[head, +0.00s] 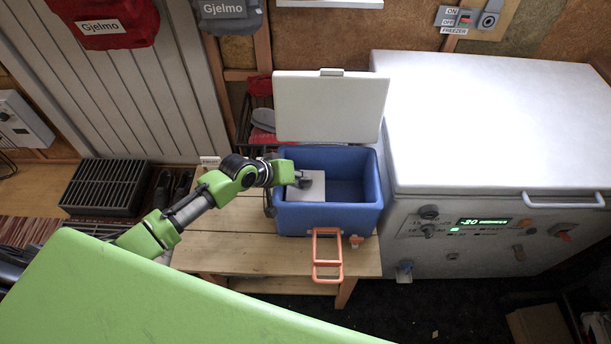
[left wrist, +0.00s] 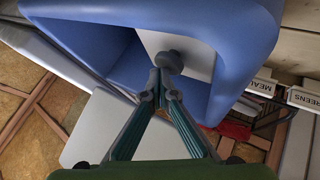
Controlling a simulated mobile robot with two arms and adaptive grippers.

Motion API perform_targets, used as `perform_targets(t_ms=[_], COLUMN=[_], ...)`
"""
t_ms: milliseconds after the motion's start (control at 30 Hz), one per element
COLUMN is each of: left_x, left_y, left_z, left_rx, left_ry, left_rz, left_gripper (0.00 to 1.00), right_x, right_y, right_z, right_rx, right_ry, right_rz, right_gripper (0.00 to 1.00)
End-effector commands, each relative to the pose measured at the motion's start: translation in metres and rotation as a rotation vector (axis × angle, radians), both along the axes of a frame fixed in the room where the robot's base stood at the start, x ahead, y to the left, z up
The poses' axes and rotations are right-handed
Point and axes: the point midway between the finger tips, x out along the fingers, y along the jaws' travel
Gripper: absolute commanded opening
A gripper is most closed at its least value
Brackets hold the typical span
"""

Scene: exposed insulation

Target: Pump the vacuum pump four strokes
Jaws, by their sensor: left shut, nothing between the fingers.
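A blue cooler box (head: 330,216) stands on the wooden bench with its white lid (head: 331,105) raised. A pale panel (head: 306,188) sits in its left part and carries a dark round knob, clearer in the left wrist view (left wrist: 170,61). I cannot tell for sure whether this knob belongs to the vacuum pump. My left gripper (left wrist: 158,92) is shut and empty, its tips close to the knob; I cannot tell whether they touch it. In the head view my left arm reaches over the box's left rim. My right gripper is not in view.
An orange handle (head: 327,278) hangs at the box's front. A large white freezer (head: 490,130) stands right of the bench (head: 235,245). A dark slatted crate (head: 106,187) is at the left. The bench top is clear in front of the box's left side.

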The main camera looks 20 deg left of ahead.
Motion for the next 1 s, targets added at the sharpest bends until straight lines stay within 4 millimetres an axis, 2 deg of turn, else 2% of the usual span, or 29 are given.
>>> perform_targets(t_ms=[700,1000], left_x=[-0.001,-0.001], left_y=[0.0,0.0], left_z=[-0.006,0.008], left_rx=[0.001,0.0], left_ry=[0.003,0.003], left_rz=[-0.001,0.0], left_gripper=[0.0,0.0], right_x=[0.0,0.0], right_y=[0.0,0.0], right_z=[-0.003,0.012], right_rx=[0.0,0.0], right_ry=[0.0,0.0], right_rz=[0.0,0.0], right_gripper=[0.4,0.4])
